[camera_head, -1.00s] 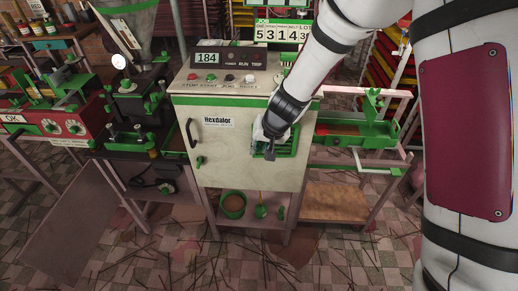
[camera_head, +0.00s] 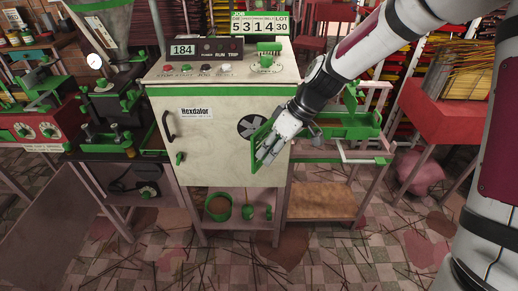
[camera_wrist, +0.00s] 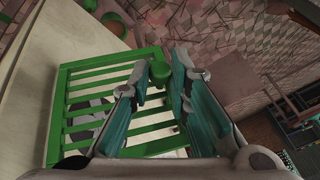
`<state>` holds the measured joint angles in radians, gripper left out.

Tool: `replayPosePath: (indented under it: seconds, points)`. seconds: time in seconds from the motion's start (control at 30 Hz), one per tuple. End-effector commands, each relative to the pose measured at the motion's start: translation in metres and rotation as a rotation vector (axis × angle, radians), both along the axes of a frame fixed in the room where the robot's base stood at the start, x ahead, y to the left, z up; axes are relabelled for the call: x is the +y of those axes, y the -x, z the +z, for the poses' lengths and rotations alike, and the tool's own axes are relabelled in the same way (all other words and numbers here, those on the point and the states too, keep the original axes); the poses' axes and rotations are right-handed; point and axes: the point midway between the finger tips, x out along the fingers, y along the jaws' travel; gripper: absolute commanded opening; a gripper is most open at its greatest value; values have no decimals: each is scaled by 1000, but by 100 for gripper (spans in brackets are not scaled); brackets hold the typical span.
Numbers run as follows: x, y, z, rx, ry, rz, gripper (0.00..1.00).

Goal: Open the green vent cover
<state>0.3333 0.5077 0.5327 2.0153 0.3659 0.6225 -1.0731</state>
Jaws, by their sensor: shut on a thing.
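The green vent cover (camera_head: 259,134) is a slatted frame on the right part of the cream Hexdalor cabinet's front. It stands swung out from the panel, and the dark round fan opening (camera_head: 250,127) shows to its left. In the wrist view the cover (camera_wrist: 85,112) fills the left and middle, its slats running across. My gripper (camera_head: 268,150) is at the cover's outer side, and its fingers (camera_wrist: 172,72) are shut on part of the cover. A green knob-like part (camera_wrist: 194,74) shows by the fingertips; the exact contact is partly hidden.
The cabinet (camera_head: 215,150) has a dark handle (camera_head: 168,124) at its left and a control panel on top. A green pot (camera_head: 217,207) stands on the shelf below. A green-topped stand (camera_head: 350,128) is close at the right. Thin sticks litter the tiled floor in front.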

Motion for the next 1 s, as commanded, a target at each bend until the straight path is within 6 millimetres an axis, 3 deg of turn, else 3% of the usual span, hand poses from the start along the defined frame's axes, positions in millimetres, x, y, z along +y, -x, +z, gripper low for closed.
replayPosePath:
  seconds: [0.53, 1.0]
  points:
    - [-54, 1, 1, 1, 0, 438, 0]
    - [-71, -4, 0, -2, 2, 436, 0]
